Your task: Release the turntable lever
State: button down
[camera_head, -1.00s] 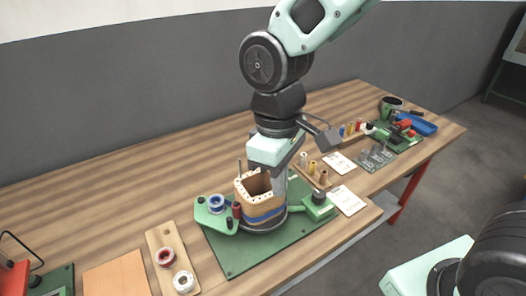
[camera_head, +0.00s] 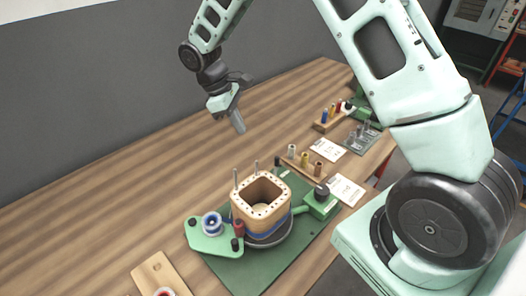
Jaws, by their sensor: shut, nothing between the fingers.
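The wooden coil former (camera_head: 258,198), square with rounded corners and a blue band round its lower part, stands on the round turntable (camera_head: 270,238) on a green mat (camera_head: 228,268). A green arm (camera_head: 303,209) at the turntable's right side runs to a green block (camera_head: 320,207) with a black knob (camera_head: 321,189); this looks like the lever. I cannot tell whether it is engaged. My gripper (camera_head: 238,125) is shut and empty, above the table behind the former, well apart from it and the lever.
Left of the former, a green bracket (camera_head: 207,243) carries a blue-and-white spool (camera_head: 212,223) and a red-handled part (camera_head: 238,228). A wooden rack (camera_head: 304,166) with spools and a white card (camera_head: 346,189) lie to the right. The table's back left is clear.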

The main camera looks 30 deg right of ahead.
jog(key=shift+s+f, duration=0.1)
jog(key=p+x, duration=0.2)
jog(key=x, duration=0.8)
jog(key=shift+s+d+p, duration=0.1)
jog(key=shift+p, duration=0.2)
jog(key=shift+s+d+r+p, duration=0.25)
jog(key=shift+s+d+p, duration=0.25)
jog(key=shift+s+d, duration=0.4)
jog(key=shift+s+d+f, duration=0.15)
jog(key=shift+s+d, duration=0.2)
jog(key=shift+d, duration=0.1)
jog(key=shift+s+d+m, duration=0.1)
jog(key=shift+d+m, duration=0.25)
jog(key=shift+m, duration=0.45)
jog(key=m, duration=0.1)
jog(key=d+m+g+y, duration=0.1)
jog(key=m, duration=0.1)
jog(key=shift+s+d, duration=0.25)
jog(key=shift+s, duration=0.15)
jog(key=m+y, duration=0.1)
jog(key=s+d+m, duration=0.1)
jog(key=m, duration=0.1)
jog(key=shift+s+y, duration=0.1)
jog(key=shift+y, duration=0.3)
jog(key=shift+s+d+m+y, duration=0.15)
jog(key=shift+s+m+y, duration=0.1)
jog(key=shift+m, duration=0.45)
jog(key=shift+s+d+m+y, duration=0.15)
jog(key=shift+s+m, duration=0.1)
jog(key=shift+m, duration=0.45)
